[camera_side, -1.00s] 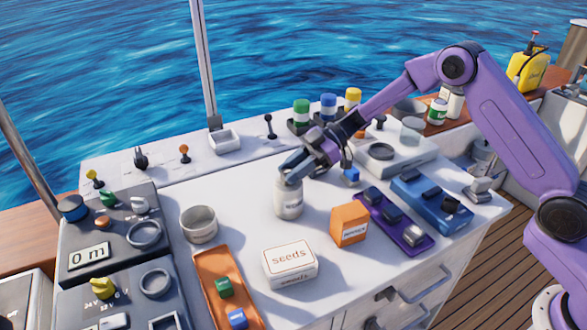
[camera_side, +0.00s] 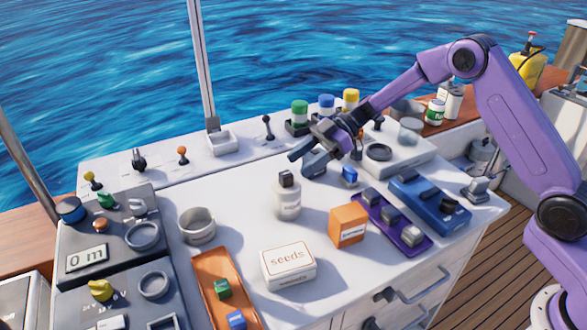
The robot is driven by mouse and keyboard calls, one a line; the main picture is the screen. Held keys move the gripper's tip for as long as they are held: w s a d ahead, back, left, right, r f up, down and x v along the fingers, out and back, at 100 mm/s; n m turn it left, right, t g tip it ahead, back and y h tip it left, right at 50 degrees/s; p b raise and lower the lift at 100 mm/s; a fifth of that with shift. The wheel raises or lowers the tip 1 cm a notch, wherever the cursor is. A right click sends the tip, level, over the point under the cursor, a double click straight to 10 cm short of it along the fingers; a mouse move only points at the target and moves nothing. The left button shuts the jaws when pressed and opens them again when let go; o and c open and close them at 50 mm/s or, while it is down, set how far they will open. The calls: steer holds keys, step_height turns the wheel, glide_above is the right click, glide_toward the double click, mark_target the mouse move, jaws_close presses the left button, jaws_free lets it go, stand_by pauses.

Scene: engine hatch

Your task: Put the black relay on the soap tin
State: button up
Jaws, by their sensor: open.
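The black relay (camera_side: 287,179) is a small dark block sitting on top of a white cylindrical tin (camera_side: 287,204). The tin, which looks like the soap tin, stands upright in the middle of the white worktop; its label is too small to read. My gripper (camera_side: 303,163) is open and empty, with its two fingers apart. It is just above and to the right of the relay in the picture and looks clear of it.
A seeds box (camera_side: 288,267), an orange box (camera_side: 348,226) and an empty-looking round cup (camera_side: 197,226) stand around the tin. A small blue block (camera_side: 349,175) is to its right. Purple (camera_side: 412,240) and blue (camera_side: 455,215) trays hold dark blocks. Bare worktop lies left of the tin.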

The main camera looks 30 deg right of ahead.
steer(key=v, duration=0.8)
steer(key=s+a+r+m+g+h, duration=0.1)
steer(key=s+a+g+h, duration=0.15)
steer(key=s, duration=0.75)
steer(key=s+a+r+m+g+h, duration=0.15)
steer(key=s+h, duration=0.25)
steer(key=s, duration=0.7)
steer(key=s+d+m+t+h, duration=0.1)
steer(key=s+d+t+h, duration=0.1)
steer(key=s+d, duration=0.3)
steer(key=s+d+f+m+t+h, duration=0.1)
steer(key=s+d, duration=0.5)
steer(key=s, duration=0.7)
steer(key=m+t+h, duration=0.1)
steer(key=h, duration=0.1)
steer(key=shift+s+d+f+h, duration=0.2)
steer(key=shift+s+d+h, duration=0.1)
steer(key=shift+d+h, duration=0.05)
